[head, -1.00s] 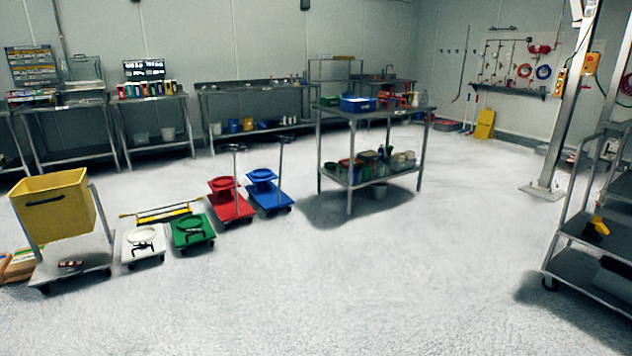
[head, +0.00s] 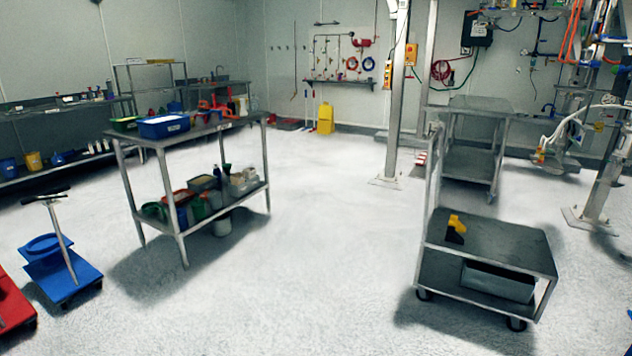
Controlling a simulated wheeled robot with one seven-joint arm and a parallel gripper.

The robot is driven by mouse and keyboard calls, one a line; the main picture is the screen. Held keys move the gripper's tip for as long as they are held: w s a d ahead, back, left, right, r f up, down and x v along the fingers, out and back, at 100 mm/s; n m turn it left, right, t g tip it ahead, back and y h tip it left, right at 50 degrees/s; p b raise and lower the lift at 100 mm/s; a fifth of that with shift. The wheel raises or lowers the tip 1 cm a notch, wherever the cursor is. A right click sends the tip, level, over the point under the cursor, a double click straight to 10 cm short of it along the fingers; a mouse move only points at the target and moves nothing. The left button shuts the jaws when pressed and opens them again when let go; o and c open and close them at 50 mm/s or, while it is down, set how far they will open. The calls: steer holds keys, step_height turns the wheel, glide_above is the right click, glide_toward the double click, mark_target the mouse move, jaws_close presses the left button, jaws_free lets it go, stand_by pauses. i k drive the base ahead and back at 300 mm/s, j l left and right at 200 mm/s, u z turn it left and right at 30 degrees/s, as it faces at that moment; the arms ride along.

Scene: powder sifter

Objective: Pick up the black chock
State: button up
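A small black item (head: 453,237), which looks like the black chock, sits on the top deck of a grey cart (head: 510,245) at the right. It stands against a yellow piece (head: 457,222); whether the two are one object or two is too small to tell. Both are near the deck's left side, by the upright handle. My gripper is not in view.
A steel table (head: 195,134) with bins and tubs stands left of centre. A grey bin (head: 498,281) is on the cart's lower shelf. Another cart (head: 478,104) and a steel column stand behind. Blue and red dollies (head: 75,283) are at lower left. The middle floor is clear.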

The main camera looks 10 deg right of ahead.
mark_target(452, 236)
steer(key=i+z, duration=0.2)
steer(key=i, duration=0.8)
steer(key=i+z, duration=0.2)
steer(key=i, duration=0.8)
steer(key=i+l+z, duration=0.1)
steer(key=i+z, duration=0.35)
steer(key=i, duration=1.4)
